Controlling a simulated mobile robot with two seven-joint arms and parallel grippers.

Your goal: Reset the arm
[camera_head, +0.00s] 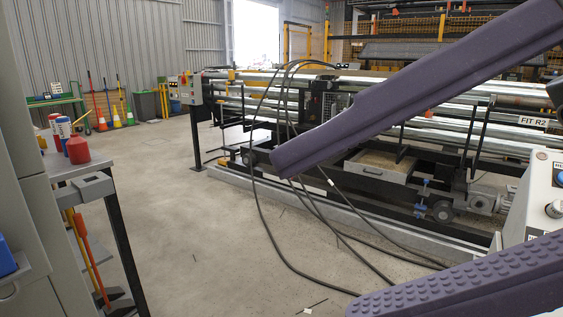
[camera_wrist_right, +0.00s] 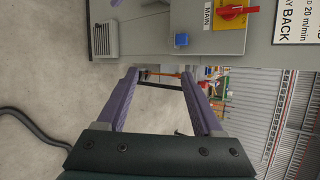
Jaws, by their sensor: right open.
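My right gripper (camera_head: 315,235) is raised close to the head camera. Its two long purple fingers reach in from the right edge of the head view, widely apart, with bare floor and black cables showing between them. In the right wrist view the right gripper (camera_wrist_right: 158,74) is open and empty, its fingers pointing towards a grey cabinet (camera_wrist_right: 185,45). My left gripper is not in view in either frame.
A long roller machine (camera_head: 370,175) stands behind the fingers, with loose black cables (camera_head: 262,215) hanging to the floor. A side table (camera_head: 60,163) with a red bottle (camera_head: 77,150) is at left. A control box (camera_head: 545,195) is at right. The middle floor is mostly clear.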

